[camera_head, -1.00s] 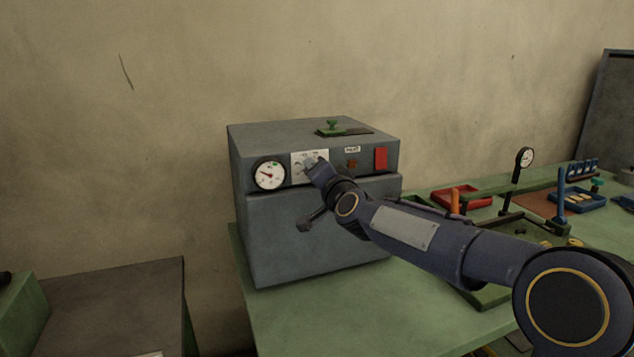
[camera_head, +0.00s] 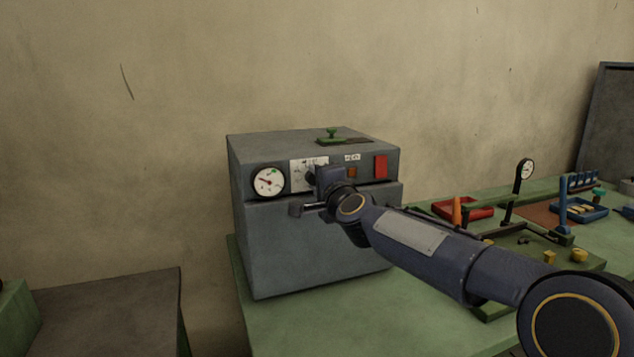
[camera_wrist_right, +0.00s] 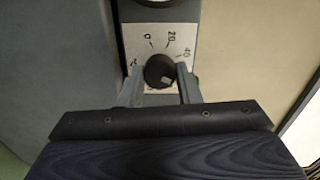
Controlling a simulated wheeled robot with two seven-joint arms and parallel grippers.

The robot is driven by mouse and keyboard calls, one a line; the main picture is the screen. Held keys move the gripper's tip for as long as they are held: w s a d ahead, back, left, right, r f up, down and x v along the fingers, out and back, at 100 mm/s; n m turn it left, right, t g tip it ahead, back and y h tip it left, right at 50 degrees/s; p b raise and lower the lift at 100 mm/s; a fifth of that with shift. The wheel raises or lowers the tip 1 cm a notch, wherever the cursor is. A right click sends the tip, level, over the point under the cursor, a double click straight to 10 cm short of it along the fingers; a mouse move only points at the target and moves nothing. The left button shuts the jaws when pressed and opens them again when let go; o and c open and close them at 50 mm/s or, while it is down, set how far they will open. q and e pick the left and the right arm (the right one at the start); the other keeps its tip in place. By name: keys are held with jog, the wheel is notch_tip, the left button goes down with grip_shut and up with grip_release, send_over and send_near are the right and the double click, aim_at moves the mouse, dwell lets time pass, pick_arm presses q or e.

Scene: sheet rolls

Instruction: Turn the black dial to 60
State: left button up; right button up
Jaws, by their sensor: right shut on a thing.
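The black dial (camera_wrist_right: 159,70) shows in the right wrist view, on a white scale plate (camera_wrist_right: 152,47) with 0, 20 and 40 readable. A pale mark sits at the dial's lower right; 60 is not visible. My right gripper (camera_wrist_right: 160,76) has a finger on each side of the dial and is shut on it. In the head view the right gripper (camera_head: 313,176) reaches the scale plate (camera_head: 298,180) on the grey box's front and hides the dial. My left gripper is not in view.
The grey box (camera_head: 305,243) stands on a green bench (camera_head: 310,325). Its front has a round gauge (camera_head: 268,181) to the left and a red switch (camera_head: 380,167) to the right. A green knob (camera_head: 332,134) is on top. Red and blue trays lie farther right.

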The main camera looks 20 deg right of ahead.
dwell(0.3)
jog(key=o, duration=1)
jog(key=shift+c, duration=0.2)
jog(key=s, duration=0.7)
jog(key=shift+s+a, duration=0.25)
jog(key=shift+s, duration=0.15)
